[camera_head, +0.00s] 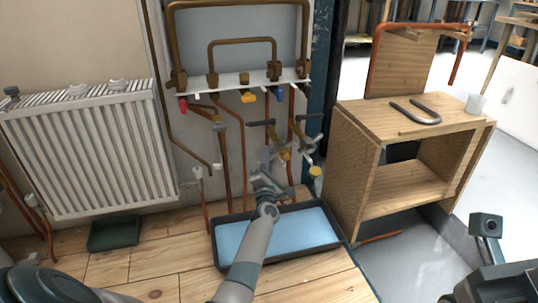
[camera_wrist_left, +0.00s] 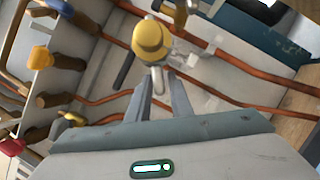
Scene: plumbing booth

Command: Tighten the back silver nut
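My left gripper (camera_head: 266,158) reaches up to the pipework above the blue-floored tray. In the left wrist view its two grey fingers (camera_wrist_left: 160,84) stand apart, with a yellow cap (camera_wrist_left: 151,40) just beyond their tips. A pale stem below this cap shows between the fingers; I cannot tell whether they touch it. I cannot pick out the back silver nut for certain; the gripper and pipes hide part of that area. Dark parts of my right arm show at the lower right of the head view, but no right fingertips are seen.
Copper pipes (camera_head: 243,150) and a valve manifold (camera_head: 232,80) crowd the wall around the gripper. The black-rimmed tray (camera_head: 217,248) lies below. A white radiator (camera_head: 90,150) is on the left, a wooden cabinet (camera_head: 342,175) on the right.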

